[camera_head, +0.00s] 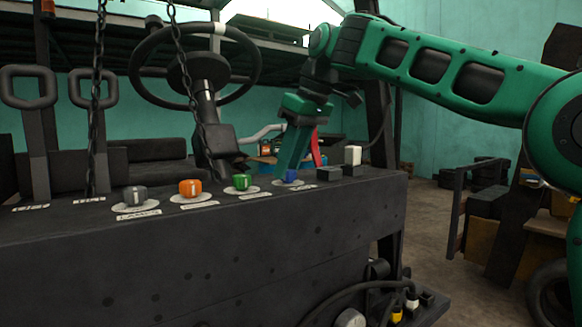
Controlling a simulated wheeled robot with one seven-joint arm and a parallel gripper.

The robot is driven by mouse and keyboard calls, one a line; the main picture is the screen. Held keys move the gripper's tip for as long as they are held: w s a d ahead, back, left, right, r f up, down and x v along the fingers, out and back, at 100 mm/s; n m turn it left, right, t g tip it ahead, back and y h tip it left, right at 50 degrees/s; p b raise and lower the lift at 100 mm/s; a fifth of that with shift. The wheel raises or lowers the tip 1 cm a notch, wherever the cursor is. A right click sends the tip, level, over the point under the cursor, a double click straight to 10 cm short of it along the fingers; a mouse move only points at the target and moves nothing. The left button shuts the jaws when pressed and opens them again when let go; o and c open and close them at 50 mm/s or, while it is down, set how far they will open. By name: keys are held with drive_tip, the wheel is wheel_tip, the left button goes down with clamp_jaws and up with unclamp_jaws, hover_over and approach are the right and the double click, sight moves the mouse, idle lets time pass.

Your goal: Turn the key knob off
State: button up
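A row of coloured knobs sits on the dark console top: dark grey (135,195), orange (190,188), green (242,181) and blue (291,175). Each stands on a pale round plate with a label strip; most labels are too small to read, so I cannot tell which one is the key knob. My green gripper (288,166) points down at the blue knob, its fingertip right beside or touching it. The view hides whether the fingers are closed on the knob. A red upright piece (316,148) shows just right of the gripper.
The dark console (200,255) fills the foreground. A steering wheel (195,65) rises behind it, with hanging chains (187,60) and two looped handles (30,90) at left. A white-topped switch (353,155) stands right of the blue knob. Open floor lies at right.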

drive_tip(key=shift+w+d+n, duration=0.2)
drive_tip(key=shift+n, duration=0.2)
drive_tip(key=n+g, duration=0.1)
drive_tip(key=n, duration=0.1)
drive_tip(key=n+g+y, duration=0.1)
drive_tip(key=n, duration=0.1)
drive_tip(key=shift+w+n, duration=0.15)
drive_tip(key=shift+n, duration=0.15)
drive_tip(key=n+g, duration=0.1)
drive_tip(key=n, duration=0.2)
drive_tip(key=n+g, duration=0.1)
drive_tip(key=n, duration=0.2)
drive_tip(key=shift+w+r, duration=0.1)
drive_tip(key=shift+n, duration=0.4)
drive_tip(key=o, duration=0.7)
drive_tip(key=shift+g, duration=0.3)
drive_tip(key=o, duration=0.3)
drive_tip(key=shift+w, duration=0.2)
drive_tip(key=shift+o, duration=0.2)
drive_tip(key=shift+s, duration=0.2)
